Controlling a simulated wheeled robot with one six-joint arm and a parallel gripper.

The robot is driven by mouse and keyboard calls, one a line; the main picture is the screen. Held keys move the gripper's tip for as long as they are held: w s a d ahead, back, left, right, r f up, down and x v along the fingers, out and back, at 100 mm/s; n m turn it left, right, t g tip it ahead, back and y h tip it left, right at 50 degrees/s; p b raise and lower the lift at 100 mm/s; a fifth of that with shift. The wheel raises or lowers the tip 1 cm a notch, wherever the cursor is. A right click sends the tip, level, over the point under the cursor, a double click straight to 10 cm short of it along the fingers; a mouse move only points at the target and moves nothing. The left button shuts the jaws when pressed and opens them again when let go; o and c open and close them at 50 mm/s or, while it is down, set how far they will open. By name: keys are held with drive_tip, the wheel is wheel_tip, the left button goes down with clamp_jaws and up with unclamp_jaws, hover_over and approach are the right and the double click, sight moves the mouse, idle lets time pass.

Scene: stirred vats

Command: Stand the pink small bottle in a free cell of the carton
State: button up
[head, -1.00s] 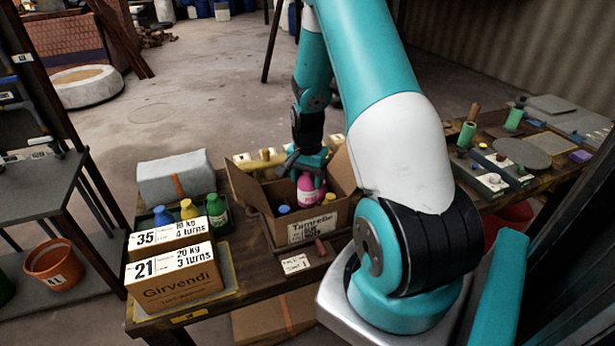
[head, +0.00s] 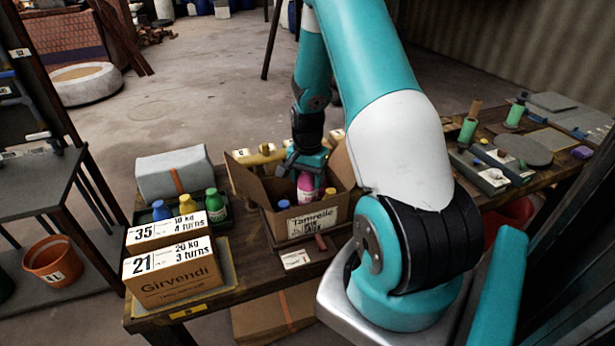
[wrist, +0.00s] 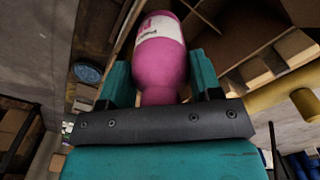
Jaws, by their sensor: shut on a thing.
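The pink small bottle (head: 305,187) is upright inside the open carton (head: 303,217), toward its right half. It also shows large in the wrist view (wrist: 160,60), with a white label band. My gripper (head: 306,165) is shut on the bottle from above, with teal fingers on both sides of it in the wrist view. The bottle's base is hidden by the carton's front wall, so I cannot tell whether it touches the floor. A blue-capped bottle (head: 284,206) and a yellow-capped one (head: 330,192) stand in the carton, left and right of the pink bottle.
Two labelled boxes (head: 170,275) stand at the front left. Behind them a dark tray holds a blue, a yellow and a green bottle (head: 215,206). A grey case (head: 173,177) lies behind. The carton's raised flaps (head: 245,182) flank my gripper.

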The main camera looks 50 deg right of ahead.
drive_tip(key=shift+f, duration=0.15)
drive_tip(key=shift+f+b, duration=0.6)
drive_tip(key=shift+f, duration=0.1)
idle(0.3)
drive_tip(key=o, duration=1.2)
drive_tip(key=shift+c, duration=0.2)
drive_tip(key=shift+r, duration=0.1)
wheel_tip(320, 180, up, 10)
drive_tip(key=p, duration=0.8)
